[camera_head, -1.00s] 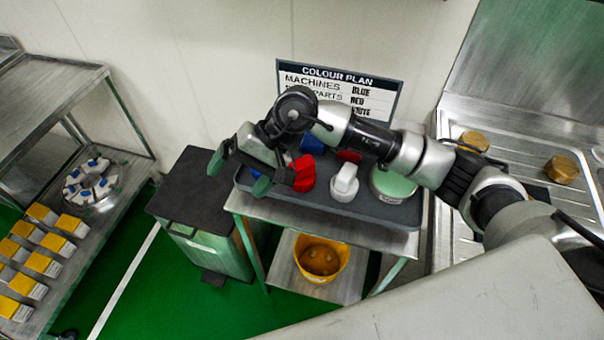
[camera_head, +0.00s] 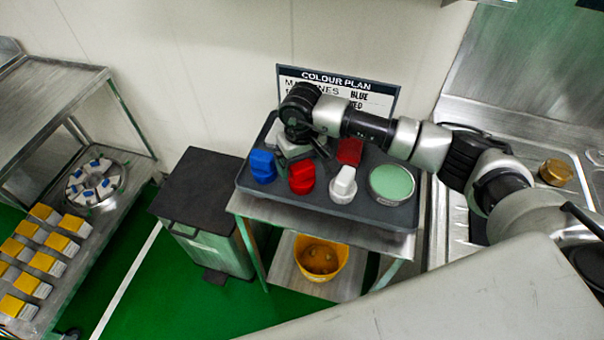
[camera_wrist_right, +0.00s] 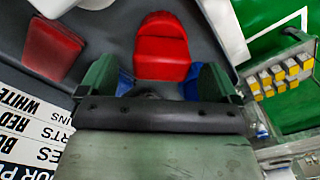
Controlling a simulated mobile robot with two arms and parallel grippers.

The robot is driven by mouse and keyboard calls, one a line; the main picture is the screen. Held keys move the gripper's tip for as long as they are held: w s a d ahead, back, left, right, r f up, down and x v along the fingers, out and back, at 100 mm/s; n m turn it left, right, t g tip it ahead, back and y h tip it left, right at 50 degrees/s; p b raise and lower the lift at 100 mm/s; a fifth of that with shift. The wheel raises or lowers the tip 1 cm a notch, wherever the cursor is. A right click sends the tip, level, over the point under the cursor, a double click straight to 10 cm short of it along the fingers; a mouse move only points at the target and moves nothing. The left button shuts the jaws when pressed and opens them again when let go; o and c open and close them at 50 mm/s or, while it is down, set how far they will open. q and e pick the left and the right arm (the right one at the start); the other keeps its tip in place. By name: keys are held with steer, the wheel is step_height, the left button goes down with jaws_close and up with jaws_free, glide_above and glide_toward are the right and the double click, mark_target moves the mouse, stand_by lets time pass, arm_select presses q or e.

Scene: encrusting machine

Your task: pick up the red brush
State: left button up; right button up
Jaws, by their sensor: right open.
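The red brush (camera_head: 302,178) stands on the dark grey tray (camera_head: 375,215), between the blue brush (camera_head: 262,166) and the white brush (camera_head: 342,186). My right gripper (camera_head: 294,150) is open and empty, just behind the red brush toward the wall. In the right wrist view the red brush (camera_wrist_right: 161,48) lies ahead of my right gripper (camera_wrist_right: 158,80), centred between the fingertips. Blue patches show beside both fingers. Whether the fingers touch anything is not clear. My left gripper is not in view.
A red pad (camera_head: 349,151) and a round green-topped dish (camera_head: 391,183) share the tray. A colour plan sign (camera_head: 340,80) stands behind. A black-lidded bin (camera_head: 205,185) is left of the tray's cart; a yellow bucket (camera_head: 320,258) sits on the lower shelf.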

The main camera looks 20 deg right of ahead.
step_height(320, 180, down, 3)
steer(key=shift+w+a+f+p, duration=0.1)
steer(key=shift+f+p, duration=0.05)
steer(key=shift+p, duration=0.45)
steer(key=shift+f, duration=0.25)
steer(key=c, duration=1)
step_height(320, 180, up, 9)
steer(key=b, duration=0.3)
steer(key=shift+c, duration=0.2)
steer(key=shift+r, duration=0.55)
steer(key=o, duration=0.4)
steer(key=shift+c, duration=1.2)
